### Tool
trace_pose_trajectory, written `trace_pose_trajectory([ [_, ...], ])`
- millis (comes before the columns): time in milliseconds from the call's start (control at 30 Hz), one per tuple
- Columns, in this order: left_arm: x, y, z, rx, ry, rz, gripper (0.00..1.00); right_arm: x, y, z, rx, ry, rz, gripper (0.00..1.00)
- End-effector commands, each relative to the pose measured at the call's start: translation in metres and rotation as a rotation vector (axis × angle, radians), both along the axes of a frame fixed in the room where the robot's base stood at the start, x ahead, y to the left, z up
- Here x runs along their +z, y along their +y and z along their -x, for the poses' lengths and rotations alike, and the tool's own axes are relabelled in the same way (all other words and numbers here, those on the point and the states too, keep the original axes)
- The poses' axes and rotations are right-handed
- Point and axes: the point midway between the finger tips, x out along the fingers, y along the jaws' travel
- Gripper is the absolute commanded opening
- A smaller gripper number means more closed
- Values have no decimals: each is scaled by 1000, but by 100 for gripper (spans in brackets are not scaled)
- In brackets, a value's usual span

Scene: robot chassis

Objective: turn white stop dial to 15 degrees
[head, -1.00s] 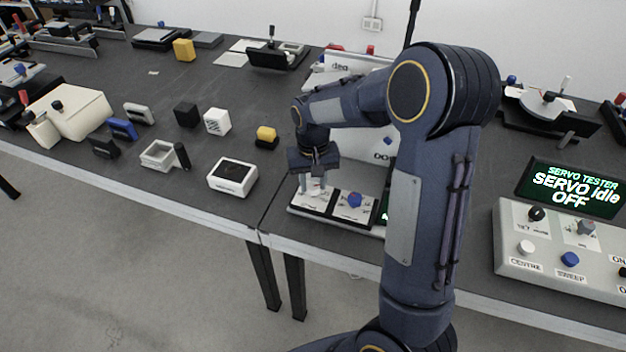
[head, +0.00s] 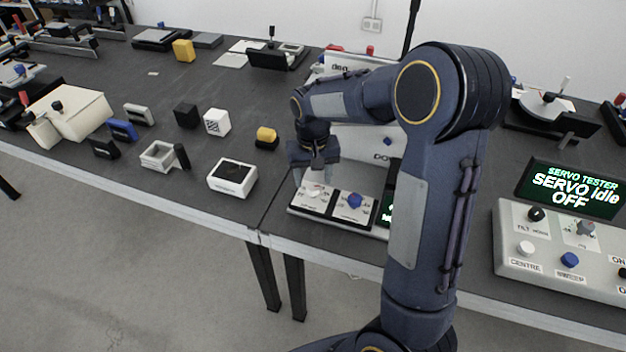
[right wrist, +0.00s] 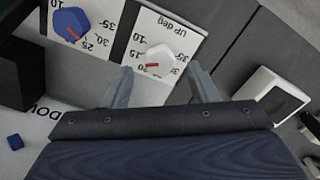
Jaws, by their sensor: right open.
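The white stop dial (head: 314,190) sits on a white scale plate on the small panel at the table's front edge. In the right wrist view the white dial (right wrist: 160,56) carries a red pointer mark on its lower side, near a number that looks like 20, though it is small. The plate reads "UP deg". My right gripper (head: 312,173) is above the dial, open and empty. In the right wrist view its fingertips (right wrist: 160,78) are spread, with the dial ahead and between them, apart from both. My left gripper is not in view.
A blue dial (head: 354,200) with its own scale stands just right of the white one. A green display beside it is partly hidden by my right arm. A white box (head: 232,178) lies to the left. The servo tester panel (head: 545,262) is at right.

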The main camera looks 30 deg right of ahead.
Motion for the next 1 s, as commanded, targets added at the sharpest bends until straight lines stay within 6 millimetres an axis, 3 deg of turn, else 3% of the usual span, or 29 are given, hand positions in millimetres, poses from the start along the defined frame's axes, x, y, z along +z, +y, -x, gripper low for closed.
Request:
trace_pose_trajectory([
  [100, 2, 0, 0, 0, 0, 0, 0, 24, 0, -1, 1, -6, 0, 54],
  [333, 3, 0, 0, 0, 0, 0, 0, 53, 0, 0, 1, -3, 0, 54],
  [1000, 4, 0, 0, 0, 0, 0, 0, 61, 0, 5, 1, -8, -11, 54],
])
